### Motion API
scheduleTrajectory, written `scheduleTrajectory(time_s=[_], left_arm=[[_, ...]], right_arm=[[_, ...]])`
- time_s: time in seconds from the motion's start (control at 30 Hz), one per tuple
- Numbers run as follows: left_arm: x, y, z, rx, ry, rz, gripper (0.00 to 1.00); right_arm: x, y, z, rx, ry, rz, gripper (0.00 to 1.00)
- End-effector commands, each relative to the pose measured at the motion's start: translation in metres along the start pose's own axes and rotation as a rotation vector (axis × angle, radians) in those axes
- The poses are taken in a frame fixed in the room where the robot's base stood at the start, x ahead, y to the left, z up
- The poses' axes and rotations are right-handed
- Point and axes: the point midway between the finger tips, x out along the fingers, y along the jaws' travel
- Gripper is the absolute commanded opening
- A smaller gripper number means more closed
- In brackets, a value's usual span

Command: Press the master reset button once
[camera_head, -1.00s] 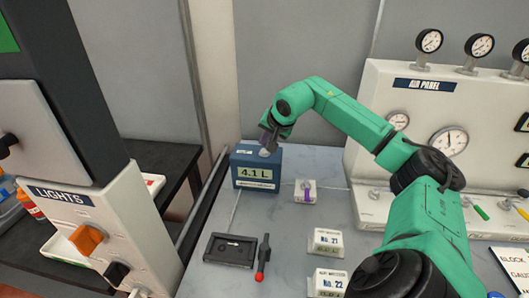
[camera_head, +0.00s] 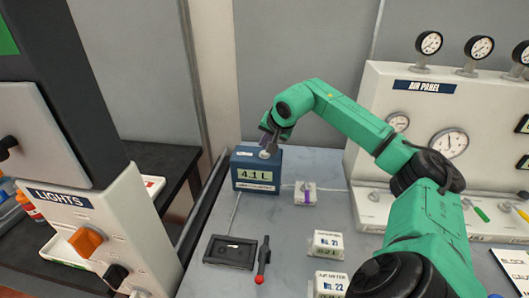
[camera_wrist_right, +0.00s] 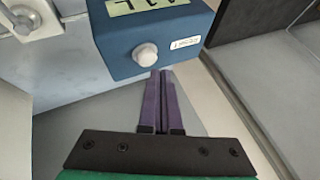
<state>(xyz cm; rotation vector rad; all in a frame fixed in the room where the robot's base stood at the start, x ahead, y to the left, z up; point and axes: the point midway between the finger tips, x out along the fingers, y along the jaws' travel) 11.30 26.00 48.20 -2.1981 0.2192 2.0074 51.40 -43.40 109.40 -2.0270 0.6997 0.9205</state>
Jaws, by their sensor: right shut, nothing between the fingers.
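A blue box (camera_head: 256,176) with a "4.1 L" display stands at the back left of the grey bench. A round white button (camera_wrist_right: 145,54) sits on its face in the right wrist view, beside a small label too blurred to read. I cannot tell whether it is the master reset button. My right gripper (camera_head: 268,143) is over the box's top in the head view. In the right wrist view its purple fingers (camera_wrist_right: 160,73) are shut and empty, their tips close by the button. Whether they touch it I cannot tell. My left gripper is not in view.
A white-and-purple block (camera_head: 305,194), a black tray (camera_head: 230,251) and a red-tipped pen-like stick (camera_head: 262,260) lie on the bench. The air panel (camera_head: 425,110) stands at the right, the "LIGHTS" box (camera_head: 100,225) at the left.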

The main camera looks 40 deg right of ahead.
Motion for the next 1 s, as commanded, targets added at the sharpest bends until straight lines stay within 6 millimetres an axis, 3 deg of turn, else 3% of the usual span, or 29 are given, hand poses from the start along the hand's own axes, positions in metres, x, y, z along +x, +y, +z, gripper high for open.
scheduleTrajectory(time_s=[1.0], left_arm=[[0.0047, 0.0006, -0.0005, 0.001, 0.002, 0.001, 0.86]], right_arm=[[0.0067, 0.0037, 0.0039, 0.000, 0.000, 0.000, 0.00]])
